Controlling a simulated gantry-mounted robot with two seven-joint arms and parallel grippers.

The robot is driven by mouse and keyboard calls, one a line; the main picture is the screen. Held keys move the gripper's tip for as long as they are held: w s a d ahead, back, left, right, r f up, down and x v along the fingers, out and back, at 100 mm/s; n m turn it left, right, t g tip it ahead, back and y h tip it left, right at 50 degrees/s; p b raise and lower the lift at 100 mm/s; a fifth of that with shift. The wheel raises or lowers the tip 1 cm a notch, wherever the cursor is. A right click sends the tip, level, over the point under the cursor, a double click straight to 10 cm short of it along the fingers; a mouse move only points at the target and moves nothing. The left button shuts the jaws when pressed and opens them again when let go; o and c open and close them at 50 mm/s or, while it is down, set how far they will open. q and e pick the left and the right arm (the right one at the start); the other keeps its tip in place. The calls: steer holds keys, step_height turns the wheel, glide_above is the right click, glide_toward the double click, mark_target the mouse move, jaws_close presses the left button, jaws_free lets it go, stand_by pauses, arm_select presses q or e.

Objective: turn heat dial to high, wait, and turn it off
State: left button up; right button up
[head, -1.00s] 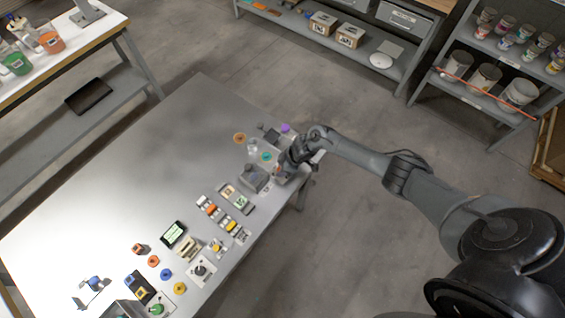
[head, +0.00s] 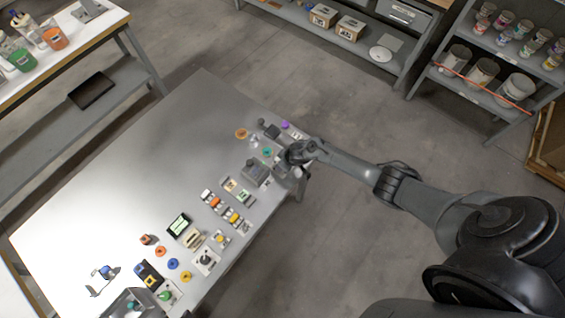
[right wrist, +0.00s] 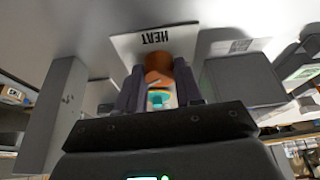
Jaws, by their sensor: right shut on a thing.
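The heat dial (right wrist: 158,64) is an orange-brown knob in the right wrist view, in front of a white plate marked HEAT (right wrist: 128,44). My right gripper (right wrist: 160,76) is shut on the dial, one dark finger on each side. In the head view my right gripper (head: 284,168) is at the table's right edge and hides the dial. The dial's pointer and setting cannot be made out. My left gripper is not in view.
A grey box (head: 255,171) stands close beside the right gripper on the table (head: 150,160). Several switches, buttons and knobs line the table's near edge, with a small green-screen display (head: 179,225). The table's middle is clear. Shelves (head: 480,95) stand behind.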

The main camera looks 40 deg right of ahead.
steer(key=o, duration=1)
steer(key=shift+o, duration=0.2)
steer(key=shift+r, duration=0.1)
steer(key=shift+s+d+r+p, duration=0.1)
steer(key=shift+s+r+p, duration=0.1)
steer(key=shift+r+p, duration=0.25)
steer(key=p+v, duration=0.2)
steer(key=v, duration=0.7)
steer(key=shift+s+r, duration=0.2)
steer(key=shift+r, duration=0.05)
